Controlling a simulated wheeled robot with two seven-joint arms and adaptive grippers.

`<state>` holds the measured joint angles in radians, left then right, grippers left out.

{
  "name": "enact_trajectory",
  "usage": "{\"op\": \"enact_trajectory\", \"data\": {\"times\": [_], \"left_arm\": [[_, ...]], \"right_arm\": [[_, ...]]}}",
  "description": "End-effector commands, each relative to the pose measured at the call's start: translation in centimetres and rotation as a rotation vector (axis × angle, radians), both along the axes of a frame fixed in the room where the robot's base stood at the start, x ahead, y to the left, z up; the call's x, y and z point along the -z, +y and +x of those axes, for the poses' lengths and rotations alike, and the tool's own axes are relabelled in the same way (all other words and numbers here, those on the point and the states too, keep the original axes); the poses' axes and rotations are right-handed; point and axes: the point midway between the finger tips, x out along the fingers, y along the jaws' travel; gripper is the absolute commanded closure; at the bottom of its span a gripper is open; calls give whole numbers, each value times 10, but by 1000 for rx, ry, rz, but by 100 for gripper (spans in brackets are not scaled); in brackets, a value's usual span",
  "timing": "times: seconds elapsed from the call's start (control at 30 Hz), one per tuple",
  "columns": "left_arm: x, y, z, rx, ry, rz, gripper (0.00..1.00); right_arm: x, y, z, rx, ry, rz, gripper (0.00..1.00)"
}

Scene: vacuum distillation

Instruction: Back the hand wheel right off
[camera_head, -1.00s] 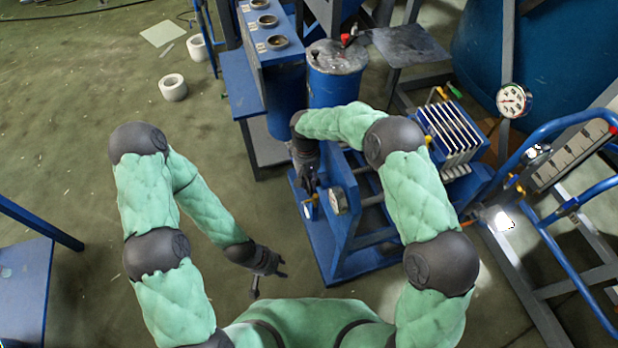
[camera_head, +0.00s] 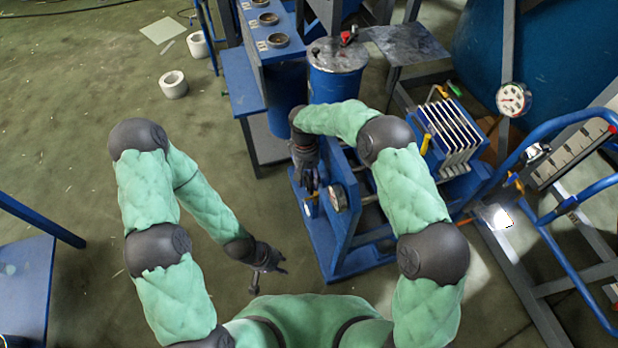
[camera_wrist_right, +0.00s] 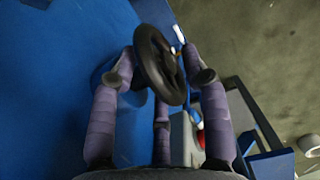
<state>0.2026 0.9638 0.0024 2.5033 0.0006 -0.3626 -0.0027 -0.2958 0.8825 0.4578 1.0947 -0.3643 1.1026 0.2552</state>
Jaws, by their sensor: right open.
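The hand wheel (camera_wrist_right: 160,65) is a dark ring with a hub, seen tilted in the right wrist view, in front of a blue panel. My right gripper (camera_wrist_right: 166,75) is open, with one finger on each side of the wheel and a third finger below it. I cannot tell whether any finger touches the rim. In the head view my right gripper (camera_head: 310,188) is at the near left end of the blue press frame (camera_head: 345,225), and it hides the wheel there. My left gripper (camera_head: 270,279) is low over the floor, fingers apart, holding nothing.
A round gauge (camera_head: 338,197) sits on the press frame close to my right gripper. White filter plates (camera_head: 455,135) stand behind. A blue drum (camera_head: 337,80) is beyond the gripper, and a blue tubular rail (camera_head: 565,205) is at the right.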

Motion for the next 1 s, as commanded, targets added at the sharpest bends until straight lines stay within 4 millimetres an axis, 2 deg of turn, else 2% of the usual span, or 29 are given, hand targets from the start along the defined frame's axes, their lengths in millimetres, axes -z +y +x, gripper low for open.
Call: {"op": "enact_trajectory", "data": {"times": [0.13,0.23,0.5,0.7,1.0], "left_arm": [[0,0,0,0,0,0,62],[0,0,0,0,0,0,62],[0,0,0,0,0,0,62],[0,0,0,0,0,0,62],[0,0,0,0,0,0,62]], "right_arm": [[-7,1,2,0,-2,1,54],[-19,2,6,0,-4,1,54],[-70,6,18,0,-3,1,54],[-101,8,25,0,-3,1,54],[-116,9,28,-1,0,0,54]]}}
